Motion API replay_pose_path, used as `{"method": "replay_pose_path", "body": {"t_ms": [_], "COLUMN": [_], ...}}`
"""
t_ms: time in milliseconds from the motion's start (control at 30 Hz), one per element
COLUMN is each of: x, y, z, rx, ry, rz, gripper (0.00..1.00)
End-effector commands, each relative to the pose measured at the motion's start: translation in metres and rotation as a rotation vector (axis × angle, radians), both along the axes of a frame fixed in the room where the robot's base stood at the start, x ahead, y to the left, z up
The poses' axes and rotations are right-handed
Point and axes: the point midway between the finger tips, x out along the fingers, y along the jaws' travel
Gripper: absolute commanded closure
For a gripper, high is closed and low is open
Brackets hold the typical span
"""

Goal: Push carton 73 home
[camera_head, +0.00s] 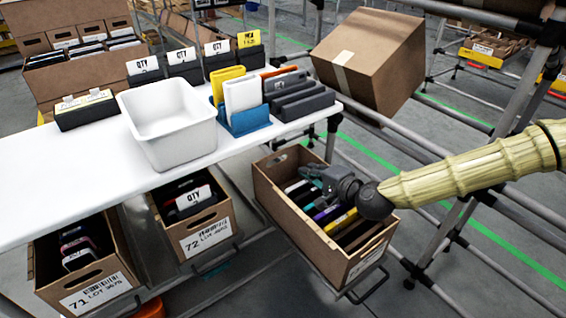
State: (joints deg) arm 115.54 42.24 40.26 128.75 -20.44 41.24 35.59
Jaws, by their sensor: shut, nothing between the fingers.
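Cartons 71 (103,279) and 72 (203,231) stand on the lower rack, their numbers readable on white labels. To their right, an open brown carton (345,255) with a white label on its near right face sits on a pull-out support, tilted and projecting further out than the other two. Its label is too small to read from here; by position it is the one after 72. My gripper (313,174) is shut and empty over this carton's open top, close above the dark cases inside. Contact cannot be told, and my wrist hides part of the contents.
A white tabletop (60,180) overhangs the cartons, with a white bin (168,118), a blue holder (245,122) and dark cases on it. A large closed box (375,60) leans behind. Grey rack rails (460,210) run along the right, beneath my arm.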

Motion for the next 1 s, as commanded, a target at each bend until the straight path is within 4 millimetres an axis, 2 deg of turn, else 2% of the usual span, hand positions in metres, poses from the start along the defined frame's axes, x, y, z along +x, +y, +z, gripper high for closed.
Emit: {"method": "replay_pose_path", "body": {"t_ms": [33,367,900,1000], "x": [0.000,0.009,0.073,0.085], "y": [0.001,0.006,0.056,0.066], "z": [-0.011,-0.021,-0.048,-0.049], "rx": [0.000,-0.001,-0.001,-0.002], "ry": [0.000,-0.001,-0.001,-0.003], "rz": [0.001,-0.001,-0.002,-0.001], "gripper": [1.00,1.00,1.00,1.00]}}
